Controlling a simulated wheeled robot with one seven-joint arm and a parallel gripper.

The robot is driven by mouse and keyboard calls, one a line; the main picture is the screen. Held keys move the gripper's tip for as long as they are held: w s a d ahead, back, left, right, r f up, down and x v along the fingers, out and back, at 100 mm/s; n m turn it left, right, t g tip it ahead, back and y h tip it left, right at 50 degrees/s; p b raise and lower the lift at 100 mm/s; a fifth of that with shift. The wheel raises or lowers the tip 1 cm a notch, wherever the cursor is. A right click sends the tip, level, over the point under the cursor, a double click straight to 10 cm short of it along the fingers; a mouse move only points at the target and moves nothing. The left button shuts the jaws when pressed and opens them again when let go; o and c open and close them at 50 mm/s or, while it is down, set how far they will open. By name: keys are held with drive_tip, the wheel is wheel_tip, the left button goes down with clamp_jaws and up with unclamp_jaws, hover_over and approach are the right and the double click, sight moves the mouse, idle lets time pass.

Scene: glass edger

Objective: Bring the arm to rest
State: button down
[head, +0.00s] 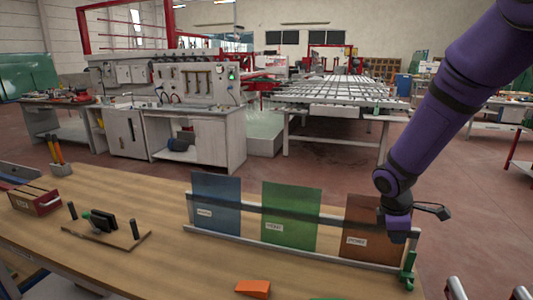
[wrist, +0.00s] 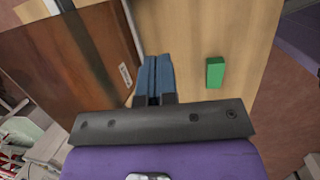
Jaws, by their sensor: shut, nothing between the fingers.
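My purple arm (head: 430,110) reaches down from the upper right in the head view, with its wrist in front of the right end of the panel rack (head: 295,245). My gripper shows in the wrist view (wrist: 154,62), its two blue fingers together and empty. They point over the wooden table top (wrist: 190,30), beside the brown panel (wrist: 85,50) on the left. In the head view the fingers are hard to make out, and the wrist covers part of the brown panel (head: 365,225).
A blue panel (head: 215,200) and a green panel (head: 290,217) stand in the rack. A green block (wrist: 215,72) lies right of my fingers. An orange wedge (head: 253,288), a dark fixture (head: 103,222) and a red box (head: 35,200) are on the table. A green clamp (head: 408,268) is at the rack's end.

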drive_tip(key=s+a+r+m+t+y, duration=0.1)
drive_tip(key=s+a+r+m+t, duration=0.1)
drive_tip(key=s+r+m, duration=0.5)
drive_tip(key=s+a+r+m+t+y, duration=0.2)
drive_tip(key=s+r+m, duration=0.4)
drive_tip(key=s+r, duration=1)
drive_tip(key=shift+s+a+r+m+t, duration=0.15)
drive_tip(key=shift+s+r+m+t, duration=0.15)
drive_tip(key=shift+r+m+t, duration=0.15)
